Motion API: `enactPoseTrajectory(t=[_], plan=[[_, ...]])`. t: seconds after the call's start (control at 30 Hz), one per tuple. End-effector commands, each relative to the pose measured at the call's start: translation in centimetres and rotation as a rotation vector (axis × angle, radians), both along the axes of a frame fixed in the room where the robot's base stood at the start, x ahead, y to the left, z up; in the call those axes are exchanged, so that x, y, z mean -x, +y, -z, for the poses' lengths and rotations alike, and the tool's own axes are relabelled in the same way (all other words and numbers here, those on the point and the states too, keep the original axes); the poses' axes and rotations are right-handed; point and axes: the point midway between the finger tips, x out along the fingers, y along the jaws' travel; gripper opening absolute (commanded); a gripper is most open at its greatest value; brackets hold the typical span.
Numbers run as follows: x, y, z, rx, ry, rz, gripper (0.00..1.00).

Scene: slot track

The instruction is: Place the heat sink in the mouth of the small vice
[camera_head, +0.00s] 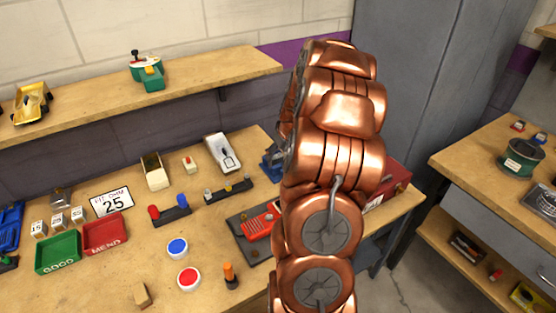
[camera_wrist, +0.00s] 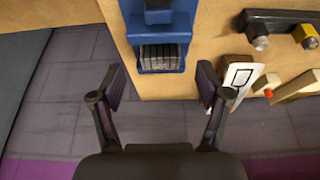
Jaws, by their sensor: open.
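The small blue vice (camera_wrist: 181,35) is at the top middle of the wrist view, by the bench edge. In the head view the vice (camera_head: 270,160) shows only in part, beside my copper arm. A grey finned block, which looks like the heat sink (camera_wrist: 158,57), sits between the vice's blue parts; how deep it sits I cannot tell. My gripper (camera_wrist: 161,82) is open and empty. Its two fingers are spread apart, below the vice in the wrist view and not touching it. In the head view my arm hides the gripper.
A white device (camera_head: 222,153) and a dark bar with knobs (camera_head: 228,190) lie left of the vice. A red slot car (camera_head: 260,226) is near my arm. Green (camera_head: 58,252) and red (camera_head: 104,234) trays stand at the left. A shelf (camera_head: 200,73) runs above the bench.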

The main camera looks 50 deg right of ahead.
Motion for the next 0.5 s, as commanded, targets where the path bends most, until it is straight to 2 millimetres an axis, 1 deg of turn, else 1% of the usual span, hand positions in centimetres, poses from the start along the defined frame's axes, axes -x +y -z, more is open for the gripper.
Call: enactPoseTrajectory(t=[0.2, 0.4, 0.5], plan=[[1.1, 0.3, -2.8, 0.003, -0.003, 0.002, 0.76], [1.9, 0.7, -4.7, -0.001, 0.001, 0.000, 0.76], [2.1, 0.7, -5.3, 0.000, 0.000, 0.000, 0.76]])
